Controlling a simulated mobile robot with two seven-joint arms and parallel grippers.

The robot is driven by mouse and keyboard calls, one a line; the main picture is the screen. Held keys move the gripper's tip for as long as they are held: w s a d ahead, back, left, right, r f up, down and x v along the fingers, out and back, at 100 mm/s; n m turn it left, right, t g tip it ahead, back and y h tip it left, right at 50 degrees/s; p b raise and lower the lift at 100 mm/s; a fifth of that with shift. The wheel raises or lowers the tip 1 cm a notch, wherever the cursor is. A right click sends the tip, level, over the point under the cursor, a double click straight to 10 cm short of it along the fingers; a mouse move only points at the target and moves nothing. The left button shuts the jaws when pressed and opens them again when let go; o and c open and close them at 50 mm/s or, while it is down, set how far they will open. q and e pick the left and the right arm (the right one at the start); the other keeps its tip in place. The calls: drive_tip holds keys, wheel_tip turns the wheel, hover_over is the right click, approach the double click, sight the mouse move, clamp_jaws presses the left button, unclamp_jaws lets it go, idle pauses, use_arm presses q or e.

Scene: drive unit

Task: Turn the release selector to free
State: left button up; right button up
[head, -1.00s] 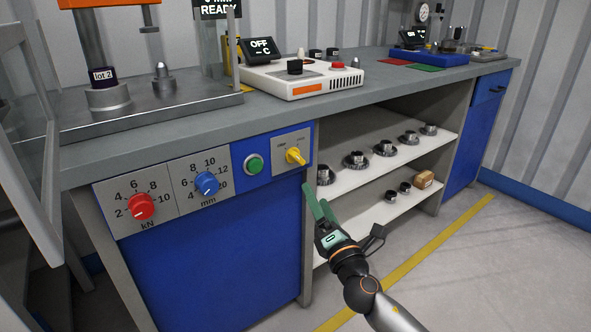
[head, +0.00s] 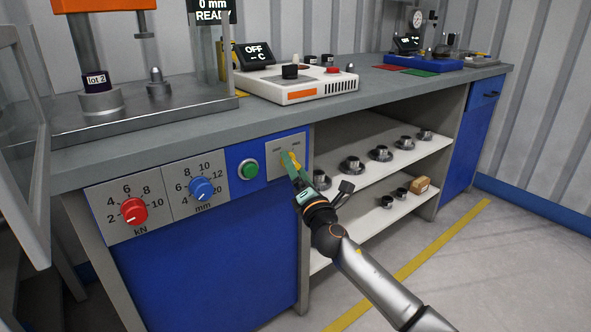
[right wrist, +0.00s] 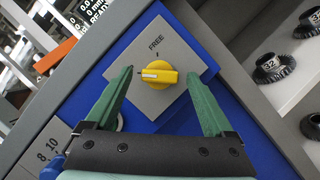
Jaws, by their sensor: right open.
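The release selector is a yellow knob (right wrist: 158,75) on a grey plate (right wrist: 181,51) in the blue front panel. In the right wrist view its pointer mark faces left, while the word FREE and a tick lie above the knob. My right gripper (right wrist: 160,66) is open, with one green finger on each side of the knob and a visible gap to it. In the head view my right gripper (head: 290,163) is at the selector plate and partly covers the yellow knob (head: 295,162). My left gripper is not in view.
Left of the selector are a green button (head: 249,169), a blue mm dial (head: 201,188) and a red kN dial (head: 133,210). Open shelves with several metal parts lie to the right. The bench top (head: 150,135) overhangs the panel.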

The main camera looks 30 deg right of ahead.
drive_tip(key=shift+w+d+r, duration=0.1)
drive_tip(key=shift+w, duration=0.2)
drive_tip(key=c, duration=1.4)
